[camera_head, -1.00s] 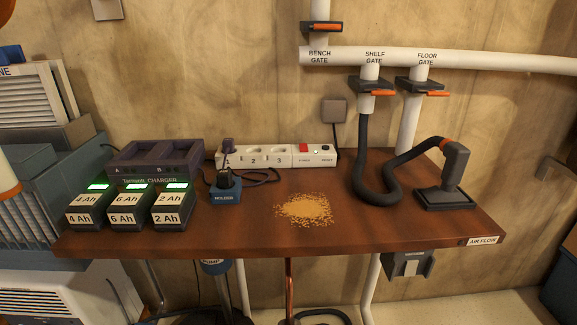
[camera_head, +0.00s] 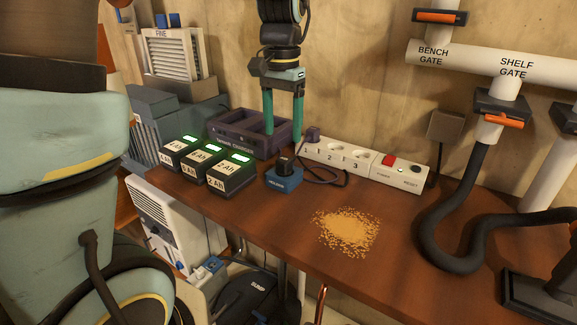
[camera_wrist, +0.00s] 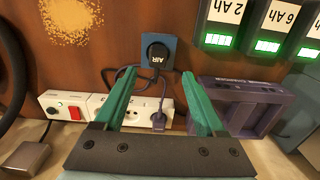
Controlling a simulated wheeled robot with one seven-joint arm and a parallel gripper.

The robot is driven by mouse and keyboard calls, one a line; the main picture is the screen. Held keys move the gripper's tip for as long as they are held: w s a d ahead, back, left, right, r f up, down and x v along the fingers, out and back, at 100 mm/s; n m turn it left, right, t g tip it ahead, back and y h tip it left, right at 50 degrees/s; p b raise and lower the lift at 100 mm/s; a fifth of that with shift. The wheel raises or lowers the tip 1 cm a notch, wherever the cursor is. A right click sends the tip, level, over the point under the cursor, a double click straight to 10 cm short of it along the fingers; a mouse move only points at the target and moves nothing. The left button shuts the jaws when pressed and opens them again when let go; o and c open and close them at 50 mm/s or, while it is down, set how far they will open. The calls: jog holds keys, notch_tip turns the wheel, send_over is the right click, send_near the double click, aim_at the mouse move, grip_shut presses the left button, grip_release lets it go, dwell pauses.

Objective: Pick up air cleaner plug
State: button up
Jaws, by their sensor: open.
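The black plug (camera_head: 285,163) sits in a blue holder (camera_head: 283,181) on the brown bench. In the wrist view the plug (camera_wrist: 157,54) bears the label AIR. My gripper (camera_head: 283,134) is open and empty, its two green fingers pointing down above and behind the plug. In the wrist view the fingertips (camera_wrist: 160,73) straddle a space just short of the holder (camera_wrist: 168,68), apart from the plug. A dark cable loops beside the holder.
A purple plug (camera_head: 312,133) is in socket 1 of the white power strip (camera_head: 345,157). A purple charger (camera_head: 232,141) and several batteries (camera_head: 232,178) stand left of the holder. Sawdust (camera_head: 347,231) lies to the right. A black hose (camera_head: 455,205) bends at the far right.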

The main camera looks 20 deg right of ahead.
aim_at(285, 158)
notch_tip(285, 158, down, 3)
jog(key=shift+s+d+f+p, duration=0.15)
jog(key=shift+f+p, duration=0.65)
jog(key=shift+f, duration=1.85)
jog(key=shift+c, duration=0.4)
grip_shut()
